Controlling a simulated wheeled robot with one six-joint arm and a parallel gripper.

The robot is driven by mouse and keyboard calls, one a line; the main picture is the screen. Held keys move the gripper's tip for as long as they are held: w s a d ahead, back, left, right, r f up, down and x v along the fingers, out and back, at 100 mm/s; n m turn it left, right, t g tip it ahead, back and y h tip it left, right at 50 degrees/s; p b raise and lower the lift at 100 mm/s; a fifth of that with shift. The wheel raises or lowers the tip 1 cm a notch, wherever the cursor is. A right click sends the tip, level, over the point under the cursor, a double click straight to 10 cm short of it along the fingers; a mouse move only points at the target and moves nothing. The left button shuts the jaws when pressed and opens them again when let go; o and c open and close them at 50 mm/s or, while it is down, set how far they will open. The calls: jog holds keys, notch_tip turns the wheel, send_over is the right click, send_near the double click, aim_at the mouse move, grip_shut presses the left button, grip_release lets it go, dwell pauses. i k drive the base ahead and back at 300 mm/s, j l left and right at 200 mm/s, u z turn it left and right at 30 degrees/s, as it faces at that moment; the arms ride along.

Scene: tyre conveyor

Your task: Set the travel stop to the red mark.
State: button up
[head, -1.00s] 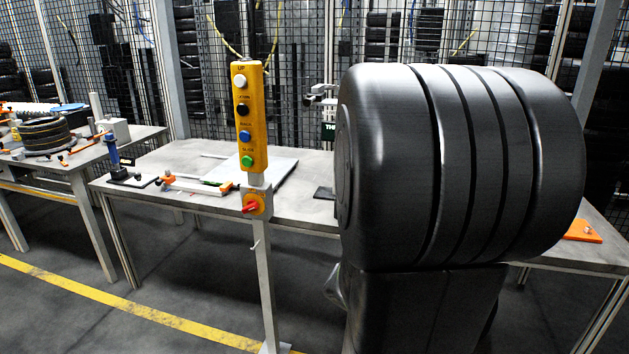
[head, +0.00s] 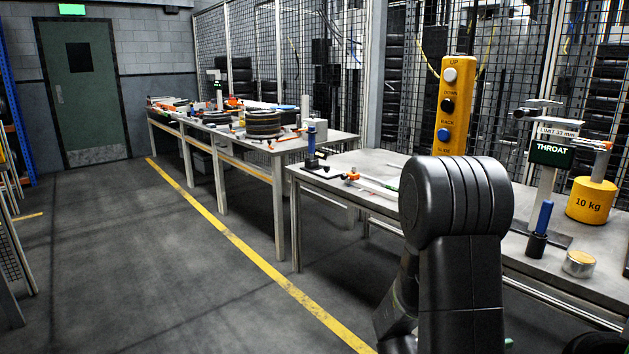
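A small fixture with an orange end block (head: 352,176) and a thin pale bar lies on the near table (head: 335,170), toward its left end. Whether this is the travel stop I cannot tell. No red mark can be made out at this size. The right part of the fixture runs behind my black arm link, which stands large in front of the table. My gripper is not in view.
A yellow button post (head: 454,105) stands behind my arm. A throat gauge (head: 552,152), a blue-handled tool (head: 541,228) and a yellow 10 kg weight (head: 591,200) stand at right. A cluttered second table (head: 215,125) lies beyond. Open floor (head: 130,255) lies at left.

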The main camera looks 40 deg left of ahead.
aim_at(353, 177)
jog(key=i+j+u, duration=0.4)
jog(key=j, duration=0.2)
jog(key=i+j+u, duration=0.45)
jog(key=i+j, duration=0.3)
jog(key=i, duration=0.2)
jog(key=i+j, duration=0.35)
jog(key=i, duration=0.15)
jog(key=i+j, duration=0.3)
jog(key=i, duration=0.25)
jog(key=k+j+u, duration=0.05)
